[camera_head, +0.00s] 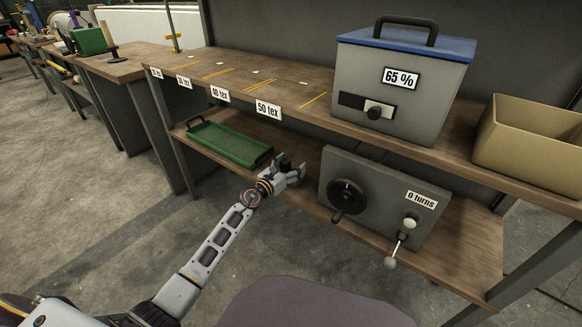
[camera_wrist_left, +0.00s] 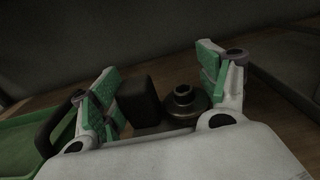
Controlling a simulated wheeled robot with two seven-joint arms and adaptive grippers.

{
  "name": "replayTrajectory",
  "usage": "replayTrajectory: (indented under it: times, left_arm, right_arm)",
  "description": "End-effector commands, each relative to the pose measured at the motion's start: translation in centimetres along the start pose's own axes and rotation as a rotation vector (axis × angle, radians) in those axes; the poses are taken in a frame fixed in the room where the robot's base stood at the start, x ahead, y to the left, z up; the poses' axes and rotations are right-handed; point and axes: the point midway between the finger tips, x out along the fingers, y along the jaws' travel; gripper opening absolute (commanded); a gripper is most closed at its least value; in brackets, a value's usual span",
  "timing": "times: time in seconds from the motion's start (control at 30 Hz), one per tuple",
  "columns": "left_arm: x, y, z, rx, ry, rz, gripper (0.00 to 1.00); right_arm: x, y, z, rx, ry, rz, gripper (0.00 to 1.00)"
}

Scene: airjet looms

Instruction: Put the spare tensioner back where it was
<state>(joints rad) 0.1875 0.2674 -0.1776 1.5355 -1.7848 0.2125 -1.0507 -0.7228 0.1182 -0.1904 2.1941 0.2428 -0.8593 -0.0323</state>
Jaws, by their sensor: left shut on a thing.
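My left gripper (camera_head: 289,172) is over the lower shelf, just right of the green tray. It is shut on the spare tensioner (camera_head: 284,162), a small dark part mostly hidden by the fingers in the head view. In the left wrist view the tensioner (camera_wrist_left: 140,103) shows as a dark block beside a round disc with a short collar, between the green-padded fingers of the gripper (camera_wrist_left: 160,85). I cannot tell whether it touches the shelf. The green tray (camera_head: 232,146) looks empty; its edge and dark handle show at the left of the wrist view (camera_wrist_left: 22,140). My right gripper is not in view.
A grey box with a handwheel and "0 turns" label (camera_head: 378,200) stands on the lower shelf (camera_head: 465,245), right of the gripper. Above, the bench (camera_head: 235,72) carries tex labels, a grey "65 %" box (camera_head: 400,85) with blue lid and a tan bin (camera_head: 530,145).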

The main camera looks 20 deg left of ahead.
Motion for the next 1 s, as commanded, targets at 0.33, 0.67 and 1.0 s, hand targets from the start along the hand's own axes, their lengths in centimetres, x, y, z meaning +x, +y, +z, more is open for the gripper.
replayTrajectory:
  times: [0.33, 0.67, 1.0]
  left_arm:
    - [0.01, 0.0, -0.19, 0.0, 0.0, 0.0, 0.92]
    - [0.01, 0.0, -0.19, 0.0, 0.0, 0.0, 0.97]
    - [-0.35, 0.02, -0.04, 0.0, 0.001, 0.0, 0.97]
  right_arm:
    - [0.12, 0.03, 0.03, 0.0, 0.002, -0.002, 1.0]
    - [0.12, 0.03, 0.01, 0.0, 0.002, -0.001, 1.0]
    - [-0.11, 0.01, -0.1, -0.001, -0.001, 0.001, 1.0]
